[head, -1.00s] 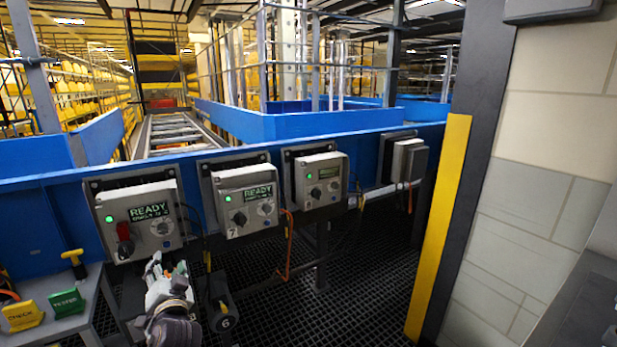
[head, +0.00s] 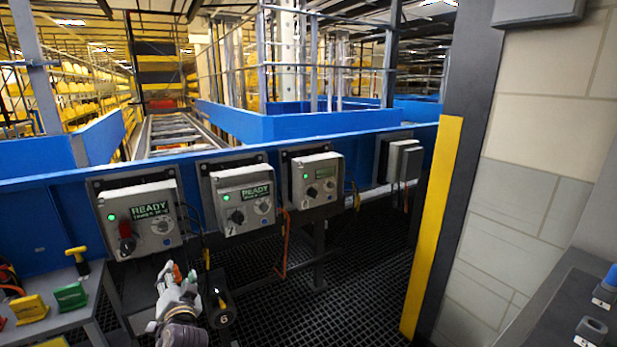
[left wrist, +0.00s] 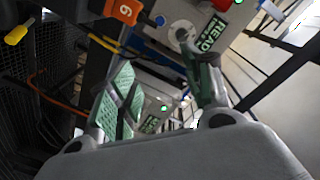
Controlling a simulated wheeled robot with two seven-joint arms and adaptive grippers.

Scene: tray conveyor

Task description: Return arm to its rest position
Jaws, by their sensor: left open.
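My left gripper (head: 178,272) is in the lower left of the head view, in front of and below the control boxes. Its fingers are open with nothing between them. In the left wrist view the open fingers (left wrist: 160,85) show green pads, with a control box with a READY display beyond them. My right gripper is not in view.
Grey control boxes with READY displays (head: 139,220) (head: 243,200) hang on a blue rail. A black part marked 6 (head: 221,307) is right beside my gripper. A grey side table (head: 72,322) holds tools at left. A yellow-edged post (head: 432,225) and a bench (head: 560,310) stand right.

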